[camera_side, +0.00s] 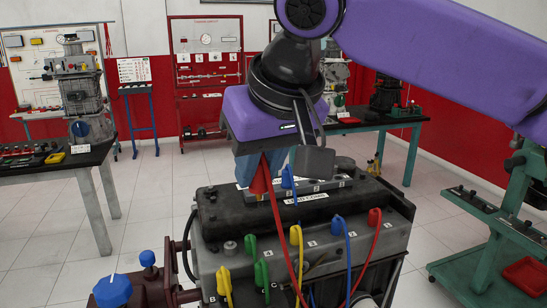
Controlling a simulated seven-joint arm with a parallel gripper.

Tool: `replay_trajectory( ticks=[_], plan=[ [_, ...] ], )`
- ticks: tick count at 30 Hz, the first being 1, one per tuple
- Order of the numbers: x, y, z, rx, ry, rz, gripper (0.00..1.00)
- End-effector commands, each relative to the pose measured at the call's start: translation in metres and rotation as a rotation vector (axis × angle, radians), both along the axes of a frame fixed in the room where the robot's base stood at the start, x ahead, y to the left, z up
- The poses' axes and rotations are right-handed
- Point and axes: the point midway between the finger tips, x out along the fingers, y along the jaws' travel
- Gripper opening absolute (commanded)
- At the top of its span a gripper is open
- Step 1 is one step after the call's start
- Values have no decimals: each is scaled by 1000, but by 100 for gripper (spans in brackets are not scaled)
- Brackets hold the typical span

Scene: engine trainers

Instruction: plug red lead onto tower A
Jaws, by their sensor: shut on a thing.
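My gripper (262,178) points down over the engine and is shut on the boot of a red lead (260,176). The cone-shaped red boot is upright in the jaws, and its cable hangs down in front of the engine. The boot's lower end is close to the grey block with small white labels (328,187) on top of the engine. I cannot tell whether it touches a tower. The label of tower A is not readable, and the tower is hidden or too small to pick out. A blue boot (287,178) stands on the block just right of the red one.
A blue-knobbed red fixture (113,291) stands front left. Benches (85,158) are behind; a green cart (480,245) is right.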

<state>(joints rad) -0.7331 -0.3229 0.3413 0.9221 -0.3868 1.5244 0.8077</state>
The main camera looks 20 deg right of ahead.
Motion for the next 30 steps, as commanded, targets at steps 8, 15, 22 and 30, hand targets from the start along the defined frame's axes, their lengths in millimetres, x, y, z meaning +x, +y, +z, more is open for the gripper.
replay_trajectory(
  ticks=[8,15,22,30],
  plan=[
    [-9,23,0,1,-1,0,0],
    [-16,42,0,0,-1,0,0],
    [-20,51,0,1,-1,-1,0],
    [-20,51,0,1,-1,-1,0]
  ],
)
